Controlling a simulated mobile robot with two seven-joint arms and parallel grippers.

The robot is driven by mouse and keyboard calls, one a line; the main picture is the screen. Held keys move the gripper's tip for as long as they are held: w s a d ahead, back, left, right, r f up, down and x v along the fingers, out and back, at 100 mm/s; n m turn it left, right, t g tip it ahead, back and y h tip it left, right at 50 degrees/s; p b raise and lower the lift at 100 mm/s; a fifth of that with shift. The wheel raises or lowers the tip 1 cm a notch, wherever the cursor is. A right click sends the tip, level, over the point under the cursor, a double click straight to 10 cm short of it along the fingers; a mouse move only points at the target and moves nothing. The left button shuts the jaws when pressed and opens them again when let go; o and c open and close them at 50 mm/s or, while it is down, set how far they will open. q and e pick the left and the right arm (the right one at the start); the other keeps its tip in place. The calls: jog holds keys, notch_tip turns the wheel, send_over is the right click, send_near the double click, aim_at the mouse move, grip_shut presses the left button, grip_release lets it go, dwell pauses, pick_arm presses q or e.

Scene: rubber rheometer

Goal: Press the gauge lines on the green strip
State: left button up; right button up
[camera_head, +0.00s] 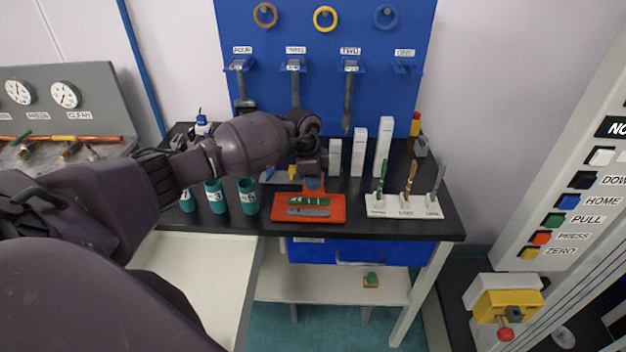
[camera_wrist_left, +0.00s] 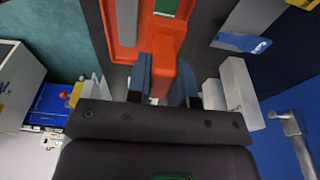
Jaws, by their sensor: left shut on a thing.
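A green strip (camera_head: 309,201) with pale marks lies in the red-orange tray (camera_head: 335,210) at the front of the black bench. A grey bar (camera_head: 308,211) lies along the tray's front. My left gripper (camera_head: 313,182) is at the tray's back edge, pointing down. In the left wrist view its blue fingers (camera_wrist_left: 162,88) are shut on an orange block (camera_wrist_left: 162,55). I cannot tell whether the block is part of the tray (camera_wrist_left: 122,52). Only the end of the green strip (camera_wrist_left: 166,7) shows there. My right gripper is out of view.
Teal cups (camera_head: 248,198) stand left of the tray. A white stand (camera_head: 405,207) with upright tools is to its right, with white blocks (camera_head: 359,152) behind. A blue drawer (camera_head: 360,252) is below. A button panel (camera_head: 570,200) stands at the far right.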

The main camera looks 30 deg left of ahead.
pick_arm(q)
jog(key=shift+r+p, duration=1.95)
jog(key=shift+r, duration=0.45)
